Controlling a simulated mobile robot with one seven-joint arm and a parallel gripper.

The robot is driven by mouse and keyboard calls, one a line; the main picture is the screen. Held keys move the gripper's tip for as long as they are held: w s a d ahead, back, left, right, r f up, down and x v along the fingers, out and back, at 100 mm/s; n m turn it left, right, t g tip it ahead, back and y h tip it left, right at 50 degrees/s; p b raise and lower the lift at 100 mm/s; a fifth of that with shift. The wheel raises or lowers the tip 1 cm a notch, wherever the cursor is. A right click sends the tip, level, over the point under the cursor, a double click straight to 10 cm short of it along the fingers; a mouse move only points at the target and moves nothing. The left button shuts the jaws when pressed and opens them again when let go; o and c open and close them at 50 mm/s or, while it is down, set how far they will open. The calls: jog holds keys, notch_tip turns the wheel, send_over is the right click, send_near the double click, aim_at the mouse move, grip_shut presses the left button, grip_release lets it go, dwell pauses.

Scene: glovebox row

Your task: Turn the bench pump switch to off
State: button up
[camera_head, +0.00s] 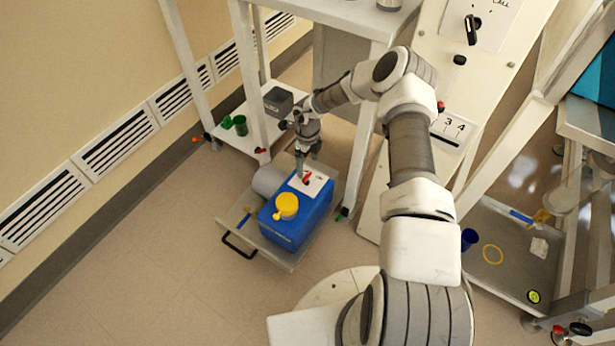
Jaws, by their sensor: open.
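The pump (292,228) appears to be the blue box on a low grey tray on the floor, with a yellow round piece on its top. A white plate (319,186) on its far top end carries a small red switch (306,179); which way the switch points is too small to tell. My gripper (307,168) is open and points down just above this plate, close to the switch. I cannot tell whether a finger touches it. Fingers partly cover the plate.
A grey cylinder (268,181) lies beside the blue box, and the tray has a black handle (238,246). A shelf behind holds a grey box (278,101) and a green cup (240,125). A panel with a black knob (472,30) stands right. Floor at lower left is clear.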

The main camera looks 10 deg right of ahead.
aim_at(307, 175)
notch_tip(307, 175, down, 6)
jog(key=shift+r+b, duration=0.15)
jog(key=shift+b, duration=0.7)
jog(key=c, duration=1.4)
jog(key=shift+n, duration=0.3)
jog(key=shift+w+n+p, duration=0.1)
jog(key=shift+n+p, duration=0.3)
jog(key=shift+n, duration=2.2)
jog(key=o, duration=1.4)
